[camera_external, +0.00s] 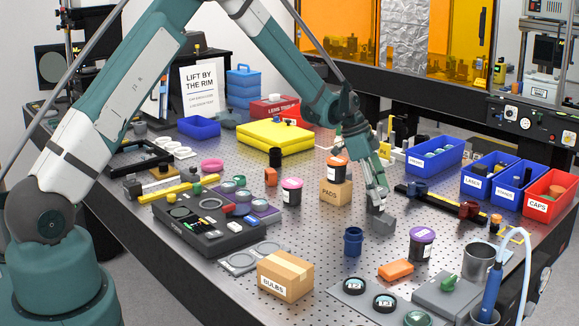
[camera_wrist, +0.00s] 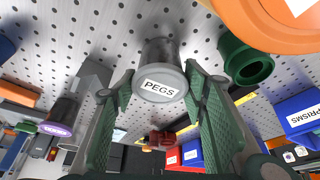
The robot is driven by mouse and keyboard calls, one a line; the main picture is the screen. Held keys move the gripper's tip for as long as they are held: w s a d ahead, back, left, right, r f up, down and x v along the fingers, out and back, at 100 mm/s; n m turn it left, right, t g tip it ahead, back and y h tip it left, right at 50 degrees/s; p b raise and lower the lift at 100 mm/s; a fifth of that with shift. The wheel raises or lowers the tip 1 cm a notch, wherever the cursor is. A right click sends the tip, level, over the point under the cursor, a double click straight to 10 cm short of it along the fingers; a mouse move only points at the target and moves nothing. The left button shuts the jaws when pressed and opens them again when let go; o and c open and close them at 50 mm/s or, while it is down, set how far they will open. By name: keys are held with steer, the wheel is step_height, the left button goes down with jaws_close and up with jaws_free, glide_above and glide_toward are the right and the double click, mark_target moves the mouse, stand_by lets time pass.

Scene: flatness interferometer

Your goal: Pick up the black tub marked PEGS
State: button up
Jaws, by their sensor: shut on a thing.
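The black tub marked PEGS (camera_wrist: 158,86) is in the middle of the wrist view, with a grey lid and a white label facing the camera. My gripper (camera_wrist: 160,92) has one green-padded finger on each side of it and is shut on it at the lid. In the external view my gripper (camera_external: 379,208) points down, low over the perforated table, right of the PADS box.
The PADS box (camera_external: 335,193) with an orange-lidded tub (camera_external: 336,170) stands close to my gripper's left. A blue cup (camera_external: 353,241) and a purple-lidded tub (camera_external: 422,245) stand in front. A dark rail (camera_external: 440,203) lies to the right. A green cup (camera_wrist: 245,62) is near the tub.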

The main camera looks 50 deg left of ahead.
steer(key=shift+r, duration=0.1)
steer(key=shift+r+b, duration=0.4)
steer(key=shift+r, duration=4.55)
